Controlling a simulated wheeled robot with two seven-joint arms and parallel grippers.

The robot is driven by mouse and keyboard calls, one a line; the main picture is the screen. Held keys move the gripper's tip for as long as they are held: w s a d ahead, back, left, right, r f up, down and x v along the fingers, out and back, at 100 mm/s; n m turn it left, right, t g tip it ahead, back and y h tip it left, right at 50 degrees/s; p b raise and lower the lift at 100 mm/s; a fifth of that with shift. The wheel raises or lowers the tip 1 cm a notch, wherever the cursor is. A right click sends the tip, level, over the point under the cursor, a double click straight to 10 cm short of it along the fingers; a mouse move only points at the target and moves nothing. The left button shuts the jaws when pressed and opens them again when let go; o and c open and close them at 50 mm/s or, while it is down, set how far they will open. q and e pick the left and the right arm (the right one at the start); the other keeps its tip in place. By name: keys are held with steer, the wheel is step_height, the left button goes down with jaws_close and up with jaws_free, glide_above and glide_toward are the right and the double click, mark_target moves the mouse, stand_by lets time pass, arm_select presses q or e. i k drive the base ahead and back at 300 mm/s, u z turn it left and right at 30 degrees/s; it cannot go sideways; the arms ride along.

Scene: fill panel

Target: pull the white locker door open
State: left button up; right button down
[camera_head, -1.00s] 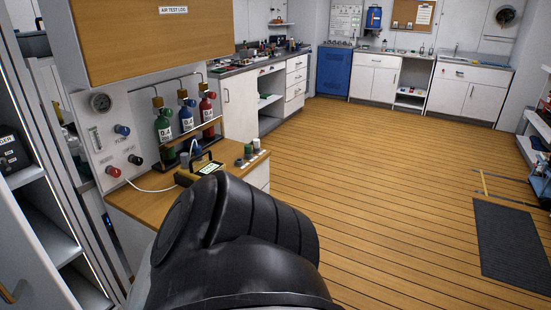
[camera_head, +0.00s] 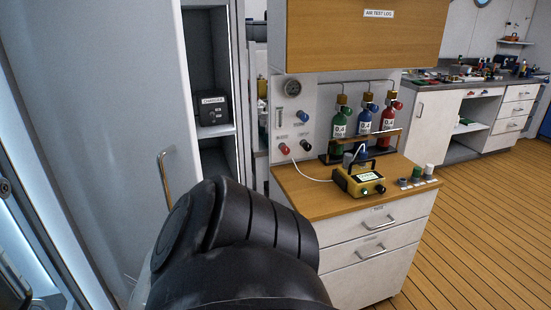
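The white locker door (camera_head: 125,110) fills the left of the view, with a metal bar handle (camera_head: 167,176) near its right edge. The door stands partly open. To the right of its edge the locker's inside shows, with a dark charger box (camera_head: 213,108) on a shelf (camera_head: 216,131). The rest of the inside is hidden behind the door. A black arm link of mine covers the bottom middle and hides the lower part of the door's edge. Neither gripper is in view, and nothing of mine is seen touching the handle.
A white drawer cabinet (camera_head: 372,266) with a wooden top stands to the right of the locker. A yellow meter (camera_head: 360,180) and gas bottles (camera_head: 364,119) stand on it. A wooden wall cabinet (camera_head: 362,42) hangs above. Open wooden floor (camera_head: 478,215) lies at the right.

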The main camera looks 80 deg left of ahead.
mark_target(104, 86)
steer(key=u, duration=2.8)
steer(key=k, duration=1.2)
steer(key=u, duration=0.45)
steer(key=i, duration=0.95)
